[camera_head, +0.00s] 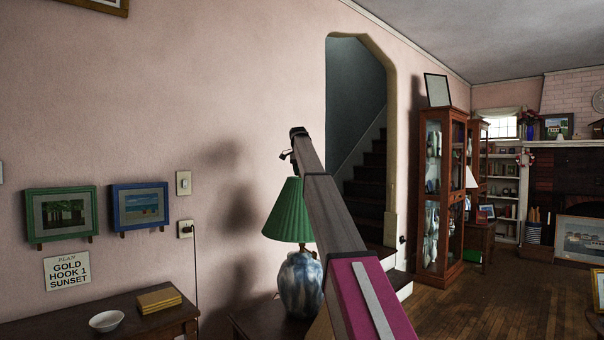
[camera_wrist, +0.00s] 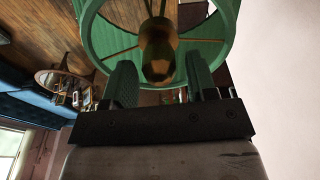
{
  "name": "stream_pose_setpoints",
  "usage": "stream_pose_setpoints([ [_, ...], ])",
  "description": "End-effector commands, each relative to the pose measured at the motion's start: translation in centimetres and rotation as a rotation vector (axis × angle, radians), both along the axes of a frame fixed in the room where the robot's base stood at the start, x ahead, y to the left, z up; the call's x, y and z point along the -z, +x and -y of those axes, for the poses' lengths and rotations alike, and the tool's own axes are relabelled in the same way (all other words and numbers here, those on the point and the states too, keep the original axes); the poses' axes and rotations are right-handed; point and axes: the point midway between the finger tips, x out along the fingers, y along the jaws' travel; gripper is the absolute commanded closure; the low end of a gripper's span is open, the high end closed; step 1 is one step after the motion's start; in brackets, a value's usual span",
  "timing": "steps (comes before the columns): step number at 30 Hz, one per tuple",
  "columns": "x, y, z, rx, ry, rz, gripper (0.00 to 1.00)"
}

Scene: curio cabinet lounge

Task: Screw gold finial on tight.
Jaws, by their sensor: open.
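The lamp has a green pleated shade (camera_head: 288,212) and a blue-and-white mottled base (camera_head: 300,284). It stands on a dark side table (camera_head: 254,322), partly behind my arm. In the wrist view I look down into the top of the shade (camera_wrist: 222,20), with brass-coloured spokes crossing it. The gold finial (camera_wrist: 158,48) is at the spokes' centre, faceted and dull gold. My gripper (camera_wrist: 162,76) is open, one finger on each side of the finial's line. I cannot tell whether either finger touches it. In the head view my gripper (camera_head: 297,134) is above the shade, and the finial is not visible.
The pink wall is close behind the lamp, with an outlet and cord (camera_head: 186,229). A dark table (camera_head: 100,318) with a white bowl (camera_head: 107,321) and yellow books (camera_head: 159,299) is at left. A glass cabinet (camera_head: 442,195) and open wood floor lie right.

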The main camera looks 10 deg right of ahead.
Motion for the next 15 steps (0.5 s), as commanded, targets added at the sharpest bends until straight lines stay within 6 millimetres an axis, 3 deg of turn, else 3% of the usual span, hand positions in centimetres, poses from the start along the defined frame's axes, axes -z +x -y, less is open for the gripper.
stream_pose_setpoints([
  [15,0.02,-0.06,0.00,-0.341,0.000,0.001,0.48],
])
